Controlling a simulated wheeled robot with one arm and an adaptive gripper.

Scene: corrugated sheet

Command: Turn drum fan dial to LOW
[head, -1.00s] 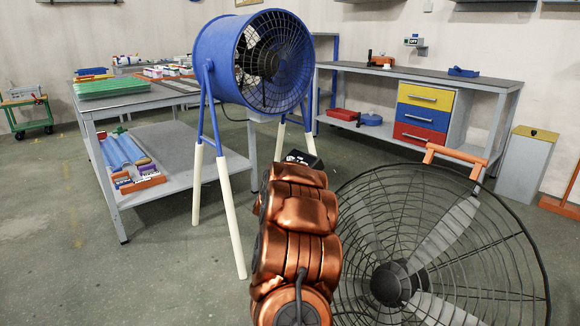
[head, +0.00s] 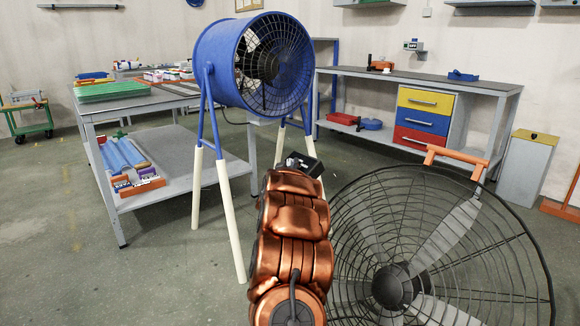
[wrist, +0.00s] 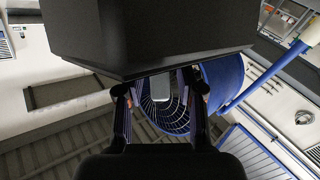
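The blue drum fan (head: 228,68) stands on blue and cream legs, its black grille facing right. The drum fan (wrist: 222,82) also shows in the wrist view, behind the fingers. I cannot make out its dial or any LOW mark in either view. My gripper (wrist: 158,98) has its two dark fingers apart, with a gap between them. A small grey shape shows through that gap in front of the grille; I cannot tell what it is.
A large black cage fan (head: 400,285) with an orange handle fills the lower right, close to my arm. A grey table (head: 180,180) stands left of the drum fan. A workbench (head: 420,80) with coloured drawers is behind. Open floor lies at the left.

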